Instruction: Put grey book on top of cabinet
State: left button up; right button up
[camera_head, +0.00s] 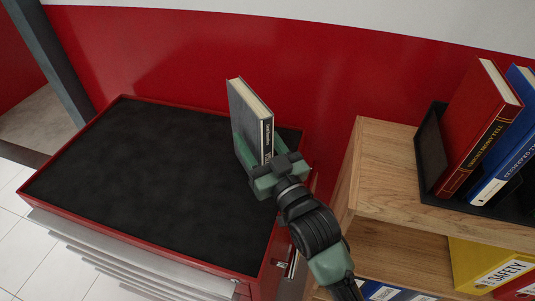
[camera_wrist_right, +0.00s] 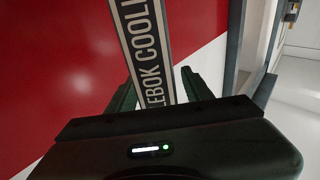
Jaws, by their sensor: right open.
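The grey book (camera_head: 248,118) stands upright at the far right part of the cabinet (camera_head: 140,180), which has a red rim and a black top. Its lower end is hidden by my gripper, so I cannot tell for sure that it touches the top. My right gripper (camera_head: 255,150) is open, with its green fingers on either side of the book's lower part. In the right wrist view, the book's lettered spine (camera_wrist_right: 148,45) lies between the two spread fingers (camera_wrist_right: 158,88). My left gripper is not in view.
A wooden shelf (camera_head: 385,160) stands to the right, with a black holder (camera_head: 428,150), a red book (camera_head: 480,125) and blue books (camera_head: 512,150). A yellow binder (camera_head: 485,265) is below. A red wall is behind. Most of the cabinet top is clear.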

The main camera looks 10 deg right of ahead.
jog(key=b+v, duration=0.2)
jog(key=v, duration=0.8)
jog(key=shift+s+d, duration=0.3)
jog(key=shift+s, duration=0.3)
